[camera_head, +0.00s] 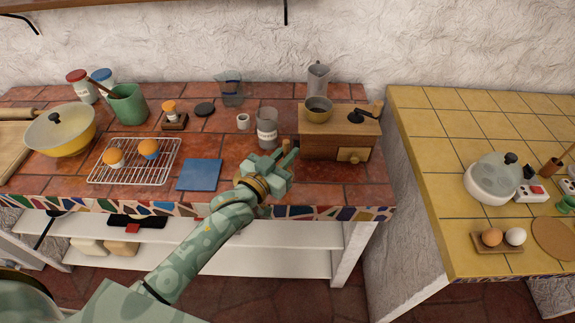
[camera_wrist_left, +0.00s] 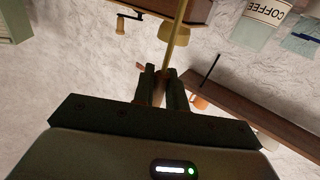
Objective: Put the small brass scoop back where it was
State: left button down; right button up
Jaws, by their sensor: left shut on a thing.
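My left gripper (camera_head: 279,161) is over the front of the red tiled counter, between the blue cloth and the wooden grinder box. In the left wrist view its fingers (camera_wrist_left: 161,76) are shut on the brass scoop (camera_wrist_left: 178,40), whose thin brass shaft runs up past the fingertips. In the head view only a small brownish part of the scoop (camera_head: 290,157) shows beside the fingers; its bowl I cannot make out. The coffee canister (camera_head: 266,130) stands just behind the gripper, and its label shows in the wrist view (camera_wrist_left: 268,10). My right gripper is out of view.
The wooden grinder box (camera_head: 335,142) with a metal bowl (camera_head: 318,109) and crank stands close right of the gripper. A blue cloth (camera_head: 199,175) and a wire rack (camera_head: 130,176) lie left.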

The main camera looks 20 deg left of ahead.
pick_arm(q)
jog(key=shift+w+f+b, duration=0.2)
jog(key=shift+f+b, duration=0.2)
jog(key=shift+f, duration=1.45)
jog(key=c, duration=1.4)
grip_release()
